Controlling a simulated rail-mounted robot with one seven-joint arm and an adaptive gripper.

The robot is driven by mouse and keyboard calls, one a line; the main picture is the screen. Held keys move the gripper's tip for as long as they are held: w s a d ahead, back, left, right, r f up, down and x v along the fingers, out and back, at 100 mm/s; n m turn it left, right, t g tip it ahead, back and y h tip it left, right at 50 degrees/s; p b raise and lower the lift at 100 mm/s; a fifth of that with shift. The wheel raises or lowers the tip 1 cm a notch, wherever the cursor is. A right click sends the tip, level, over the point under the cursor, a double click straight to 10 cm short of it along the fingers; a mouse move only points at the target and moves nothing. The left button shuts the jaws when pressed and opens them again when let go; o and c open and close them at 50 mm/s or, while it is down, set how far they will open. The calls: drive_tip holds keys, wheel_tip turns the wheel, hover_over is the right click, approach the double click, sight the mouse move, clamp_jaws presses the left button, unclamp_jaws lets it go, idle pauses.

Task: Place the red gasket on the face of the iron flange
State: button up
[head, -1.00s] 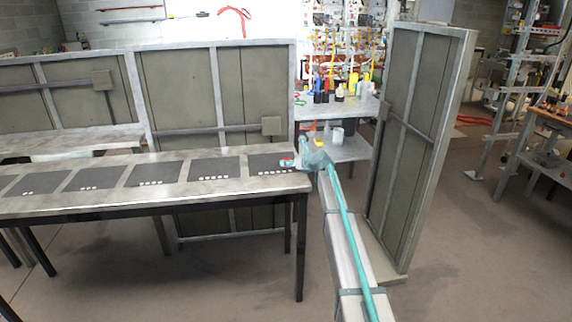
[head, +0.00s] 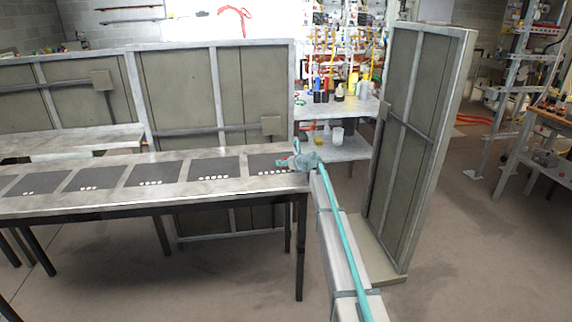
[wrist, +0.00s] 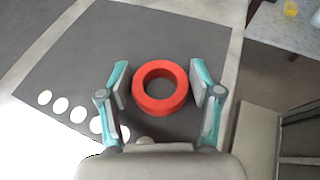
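The red gasket (wrist: 161,87), a thick ring, shows in the wrist view over the dark mat (wrist: 165,30) at the table's right end. My gripper (wrist: 160,66) is open, with one teal-and-grey finger on each side of the gasket. Narrow gaps seem to show between the pads and the ring. I cannot tell whether the gasket lies flat on the mat. In the head view my gripper (head: 283,163) is over the right-most mat and hides the gasket. I cannot make out the iron flange in either view.
The long table (head: 125,205) carries several dark mats with rows of white dots. A shelf unit (head: 345,150) with bottles and a white cup stands behind its right end. A tall framed panel (head: 415,145) stands to the right. Floor in front is clear.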

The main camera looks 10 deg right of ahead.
drive_tip(key=c, duration=0.8)
drive_tip(key=shift+o, duration=0.2)
drive_tip(key=shift+r, duration=0.15)
